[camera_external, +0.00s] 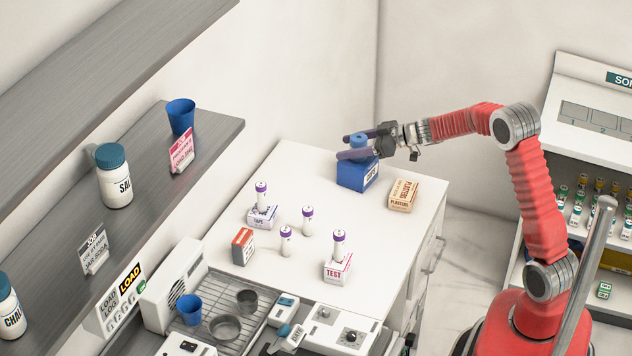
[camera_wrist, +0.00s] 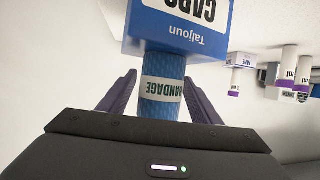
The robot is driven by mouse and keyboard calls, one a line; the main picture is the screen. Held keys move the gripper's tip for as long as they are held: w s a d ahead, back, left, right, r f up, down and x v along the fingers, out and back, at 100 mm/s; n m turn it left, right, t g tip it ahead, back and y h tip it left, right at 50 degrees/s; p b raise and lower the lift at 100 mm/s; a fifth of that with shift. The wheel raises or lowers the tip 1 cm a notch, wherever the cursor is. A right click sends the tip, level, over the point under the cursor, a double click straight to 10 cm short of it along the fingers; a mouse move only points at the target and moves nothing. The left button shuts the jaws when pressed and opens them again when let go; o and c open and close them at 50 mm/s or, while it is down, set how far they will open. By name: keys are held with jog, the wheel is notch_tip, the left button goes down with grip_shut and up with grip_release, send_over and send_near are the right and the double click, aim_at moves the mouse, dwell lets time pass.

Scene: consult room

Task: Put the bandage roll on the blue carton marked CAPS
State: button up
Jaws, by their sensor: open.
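The blue carton (camera_external: 357,178) stands on the white counter and shows CAPS on its side in the wrist view (camera_wrist: 180,40). The blue bandage roll (camera_external: 357,138) stands upright on top of the carton. In the wrist view, which is upside down, the roll (camera_wrist: 161,108) shows its BANDAGE label and its end meets the carton. My gripper (camera_external: 346,147) is open around the roll, one dark finger on each side. In the wrist view gaps show between the fingers and the roll.
A plasters box (camera_external: 403,194) is right of the carton. Several purple-capped white tubes (camera_external: 307,219) stand nearer on the counter, some on small boxes such as the TEST box (camera_external: 337,268). A shelf (camera_external: 140,190) runs along the left wall. The counter's middle has free room.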

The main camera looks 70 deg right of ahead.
jog(key=v, duration=1)
jog(key=shift+s, duration=0.35)
jog(key=shift+r, duration=0.1)
jog(key=s+a+r+m+g+h, duration=0.1)
jog(key=s+a+r+m+h, duration=0.3)
jog(key=a+r+h, duration=0.6)
jog(key=s+a+f+n+g+y, duration=0.1)
jog(key=s+a+f+g+y, duration=0.2)
jog(key=s+a, duration=0.8)
jog(key=s+a+f+n+g+y, duration=0.1)
jog(key=s+a+f+g+y, duration=0.2)
jog(key=s+a, duration=0.8)
jog(key=s+f+y, duration=0.2)
jog(key=s, duration=0.3)
jog(key=shift+s+g, duration=0.2)
jog(key=shift+g, duration=0.1)
